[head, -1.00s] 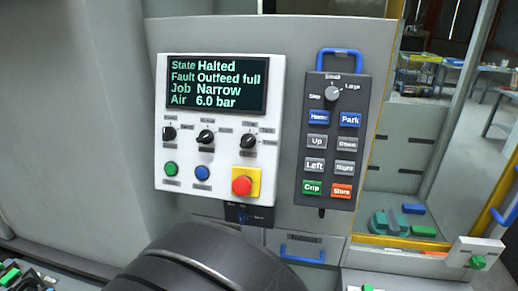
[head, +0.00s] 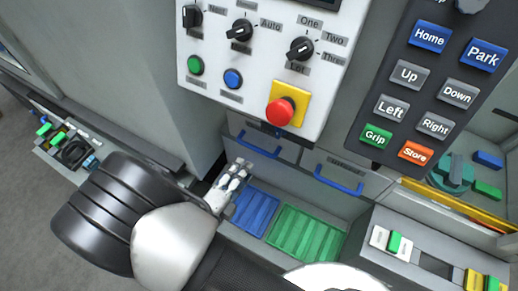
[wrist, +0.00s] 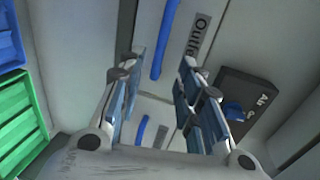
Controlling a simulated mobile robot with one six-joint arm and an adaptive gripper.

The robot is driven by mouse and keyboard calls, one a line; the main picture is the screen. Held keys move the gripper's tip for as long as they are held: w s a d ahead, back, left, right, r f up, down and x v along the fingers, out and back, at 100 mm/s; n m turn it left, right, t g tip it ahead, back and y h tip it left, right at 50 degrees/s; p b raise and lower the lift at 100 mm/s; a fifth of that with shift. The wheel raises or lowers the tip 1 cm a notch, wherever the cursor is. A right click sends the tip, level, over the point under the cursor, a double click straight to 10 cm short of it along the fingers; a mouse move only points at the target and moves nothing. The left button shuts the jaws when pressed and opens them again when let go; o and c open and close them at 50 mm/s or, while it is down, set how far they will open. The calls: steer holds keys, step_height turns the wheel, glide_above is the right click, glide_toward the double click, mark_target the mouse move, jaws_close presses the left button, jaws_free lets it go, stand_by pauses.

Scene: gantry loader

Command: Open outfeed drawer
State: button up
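The outfeed drawer (head: 286,151) is a grey front low on the machine, left of another drawer. In the wrist view its label (wrist: 197,36) reads "Outfe…", partly cut off, beside a blue bar handle (wrist: 165,40). The drawer looks shut. My gripper (head: 232,180) is just in front and to the lower left of this drawer in the head view. In the wrist view my gripper (wrist: 162,68) has its fingers apart and nothing between the pads; the handle lies beyond the fingertips. I cannot tell the remaining distance.
The neighbouring drawer has a blue handle (head: 338,185). A blue tray (head: 256,211) and a green tray (head: 306,234) lie below the drawers. The dark air valve box (wrist: 250,98) is close by the fingers. The control panel (head: 222,62) and keypad (head: 402,85) are above.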

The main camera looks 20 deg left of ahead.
mark_target(258, 149)
steer(key=b+x, duration=0.2)
steer(key=x, duration=0.8)
steer(key=shift+w, duration=0.35)
steer(key=shift+c, duration=0.6)
jaws_close()
